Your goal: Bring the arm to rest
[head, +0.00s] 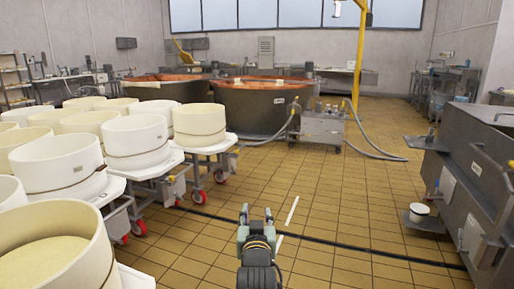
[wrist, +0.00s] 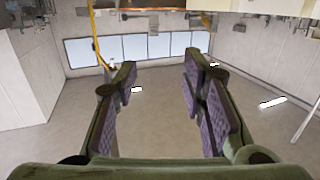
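My gripper (head: 257,215) shows in the lower middle of the head view, above the tiled floor and pointing away from the body. The wrist view shows its two green fingers with purple-grey pads (wrist: 158,90) standing wide apart. Nothing is between the pads, so it is open and empty. The wrist view is upside down, with the room's ceiling and windows behind the fingers. The gripper is clear of everything around it in the head view.
White round tubs (head: 138,137) on wheeled carts fill the left side. Copper vats (head: 258,105) stand at the back. A grey steel machine (head: 478,185) stands at the right. A yellow post (head: 359,60) rises behind a pump cart (head: 322,128). The tiled floor (head: 330,190) between is mostly free, with a dark strip across it.

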